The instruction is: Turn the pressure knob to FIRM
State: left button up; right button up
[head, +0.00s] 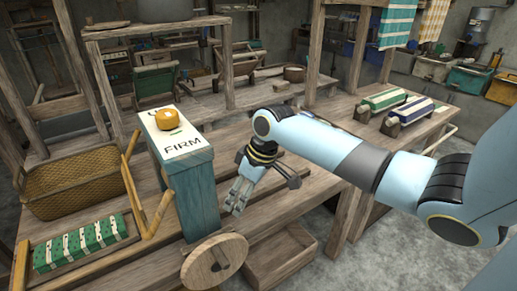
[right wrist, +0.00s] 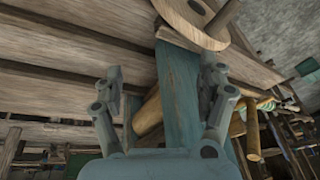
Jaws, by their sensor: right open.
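The pressure knob (head: 166,119) is a round yellow-orange knob on a white label plate (head: 190,137). The plate tops a blue-green wooden post (head: 190,190). The word FIRM is printed at its near end; a word at the far end is partly hidden by the knob. A small green mark shows beside the knob on its near side. My right gripper (head: 236,200) is open and empty, to the right of the post and lower than the knob. In the right wrist view the post (right wrist: 178,95) shows between the open fingers; the knob is not visible there. My left gripper is not in view.
A wooden wheel (head: 214,262) stands at the post's foot. A bent yellow-brown wooden handle (head: 133,190) is just left of the post. A wicker basket (head: 82,180) and a green patterned block (head: 82,247) lie farther left. Loom beams rise behind.

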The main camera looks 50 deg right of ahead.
jog(key=s+f+m+b, duration=0.1)
jog(key=s+f, duration=0.3)
jog(key=f, duration=0.5)
jog(key=shift+d+f+h+b, duration=0.3)
jog(key=shift+f+b, duration=0.1)
jog(key=shift+b, duration=0.15)
jog(key=s+a+f+b, duration=0.2)
jog(key=s+f+b, duration=0.2)
jog(key=s+f, duration=0.8)
jog(key=s+a+f+m+g+h+b, duration=0.1)
jog(key=s+f+b, duration=0.3)
jog(key=s+f, duration=0.9)
jog(key=s+a+f+m+g+h+b, duration=0.1)
jog(key=s+a+f+b, duration=0.2)
jog(key=s+f, duration=1)
jog(key=shift+f+b, duration=0.15)
jog(key=shift+b, duration=0.8)
